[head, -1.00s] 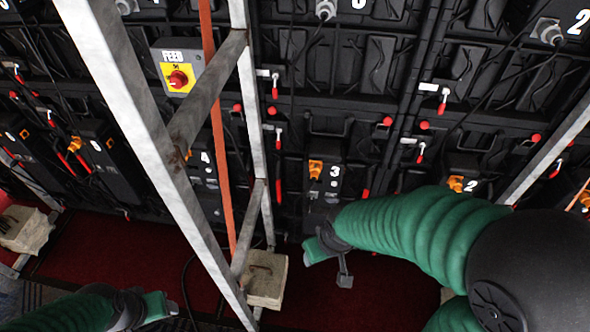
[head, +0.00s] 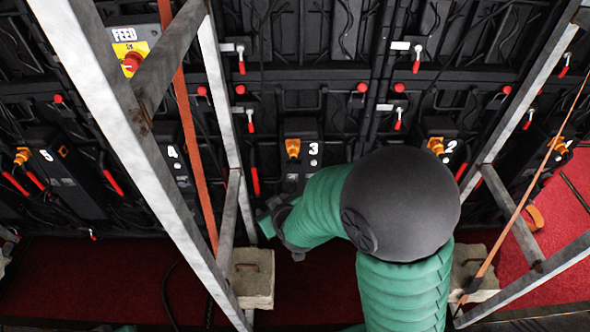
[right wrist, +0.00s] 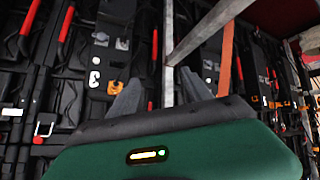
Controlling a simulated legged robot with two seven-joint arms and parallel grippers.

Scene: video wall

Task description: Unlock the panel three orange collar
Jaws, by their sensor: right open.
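Panel three is the black unit marked with a white 3 (head: 313,163) in the middle of the head view. Its orange collar (head: 293,148) sits at the upper left of that unit. In the right wrist view, the orange collar (right wrist: 93,83) shows beside the tilted 3, just left of my left-hand fingertip. My right gripper (head: 280,238) is below panel three in the head view, partly hidden by my green arm. In the right wrist view my right gripper (right wrist: 160,90) is open, with nothing between its fingers. Only a sliver of my left arm shows; its gripper is out of view.
A metal frame post (head: 222,130) and an orange strap (head: 185,110) stand left of panel three. Concrete weights (head: 250,275) sit on the frame's feet. Panel two's orange collar (head: 436,145) is to the right. Red carpet (head: 90,275) covers the floor.

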